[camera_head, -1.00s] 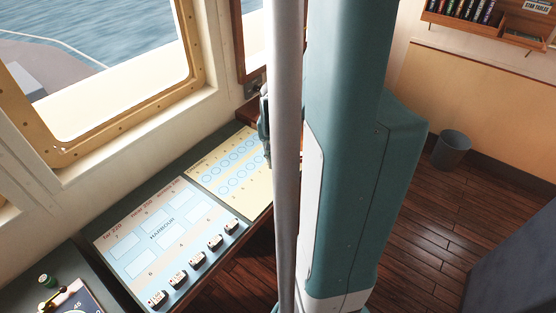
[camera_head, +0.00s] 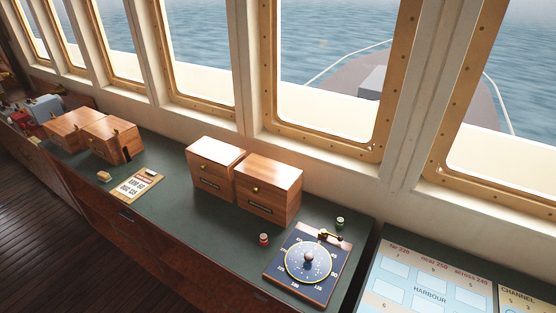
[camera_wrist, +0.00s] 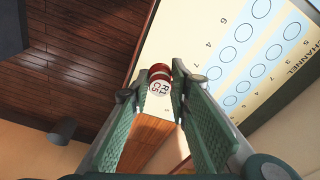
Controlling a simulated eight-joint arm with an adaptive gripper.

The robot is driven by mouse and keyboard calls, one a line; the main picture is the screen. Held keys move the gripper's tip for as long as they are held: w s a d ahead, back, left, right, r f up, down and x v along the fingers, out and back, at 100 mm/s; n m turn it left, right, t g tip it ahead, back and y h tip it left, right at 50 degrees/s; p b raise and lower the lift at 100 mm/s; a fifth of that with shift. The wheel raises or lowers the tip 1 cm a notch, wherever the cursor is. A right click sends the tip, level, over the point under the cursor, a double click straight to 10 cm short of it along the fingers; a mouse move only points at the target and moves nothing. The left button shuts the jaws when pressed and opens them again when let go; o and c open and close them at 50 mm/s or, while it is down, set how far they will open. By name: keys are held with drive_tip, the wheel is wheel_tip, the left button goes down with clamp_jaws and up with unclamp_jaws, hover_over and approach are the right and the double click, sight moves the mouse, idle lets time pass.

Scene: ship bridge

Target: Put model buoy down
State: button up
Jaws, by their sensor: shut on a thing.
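In the wrist view my gripper (camera_wrist: 165,76) is shut on the model buoy (camera_wrist: 160,90), a small red and white piece with dark lettering on its pale face. The buoy sits between the fingertips, and the fingers hide part of its sides. I cannot tell how far the buoy is above the surface. My gripper and the held buoy are not in the head view. There, the harbour sheet (camera_head: 430,285) and an edge of the channel sheet (camera_head: 520,300) show at the lower right.
The green counter (camera_head: 190,215) carries wooden boxes (camera_head: 270,187), a dial board (camera_head: 308,262), a small red piece (camera_head: 263,239), a small green piece (camera_head: 340,222) and a note board (camera_head: 136,185). A bin (camera_wrist: 62,132) stands on the wooden floor (camera_wrist: 80,65).

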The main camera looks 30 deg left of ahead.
wheel_tip(320, 180, up, 17)
drive_tip(key=w+a+r+n, duration=0.1)
drive_tip(key=w+a+n, duration=0.4)
drive_tip(key=w+a, duration=1.75)
drive_tip(key=w+a+n, duration=0.2)
drive_tip(key=w+a, duration=0.1)
drive_tip(key=a, duration=0.8)
drive_tip(key=w+a+n, duration=0.2)
drive_tip(key=w+a, duration=0.2)
drive_tip(key=a, duration=0.8)
drive_tip(key=w+a+n, duration=0.1)
drive_tip(key=w+a, duration=0.2)
drive_tip(key=a, duration=0.8)
drive_tip(key=s+a+n+y, duration=0.15)
drive_tip(key=s+a, duration=0.25)
drive_tip(key=a, duration=1.2)
drive_tip(key=s+a+n, duration=0.3)
drive_tip(key=s+a, duration=0.1)
drive_tip(key=a, duration=1.2)
drive_tip(key=s+a+f+n, duration=0.1)
drive_tip(key=s+a+n, duration=0.1)
drive_tip(key=s+a, duration=0.85)
drive_tip(key=s+a+n, duration=0.2)
drive_tip(key=s+a, duration=0.5)
drive_tip(key=a, duration=0.7)
wheel_tip(320, 180, down, 18)
drive_tip(key=shift+w+f+t, duration=0.15)
drive_tip(key=shift+f+t, duration=0.1)
drive_tip(key=shift+t, duration=0.05)
